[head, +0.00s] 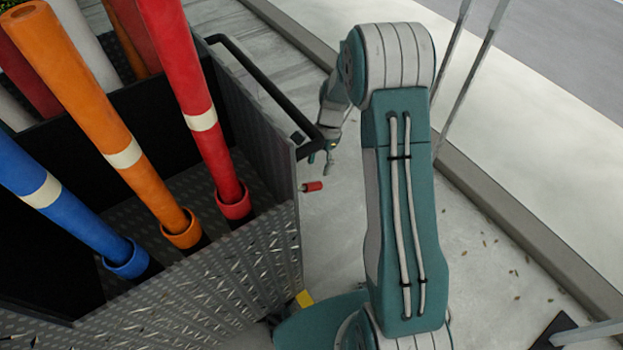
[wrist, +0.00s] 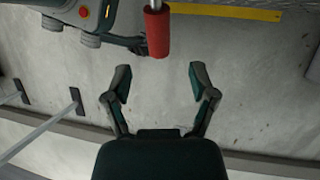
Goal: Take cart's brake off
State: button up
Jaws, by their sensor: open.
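The cart (head: 235,265) is a grey diamond-plate bin on the left of the head view, with a black push bar (head: 265,80) along its upper edge. A small red grip (head: 312,186), which looks like the brake handle, sticks out from the cart's right side. It also shows in the wrist view (wrist: 156,33), at the top centre on a thin metal rod. My gripper (wrist: 160,72) is open and empty. Its two fingers are spread to either side of the line of the red grip, whose end lies just beyond the fingertips. In the head view my gripper (head: 328,160) is small, close above the grip.
Blue (head: 70,215), orange (head: 105,125) and red (head: 195,95) tubes stand tilted in the cart. A yellow strip (wrist: 225,12) lies beyond the grip in the wrist view. Thin metal posts (head: 468,75) stand by the curb at right. The pavement right of the cart is mostly clear.

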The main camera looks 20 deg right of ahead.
aim_at(313, 185)
jog(key=x, duration=0.7)
jog(key=shift+s+a+f, duration=0.1)
jog(key=shift+s, duration=0.05)
jog(key=shift+c, duration=0.4)
grip_shut()
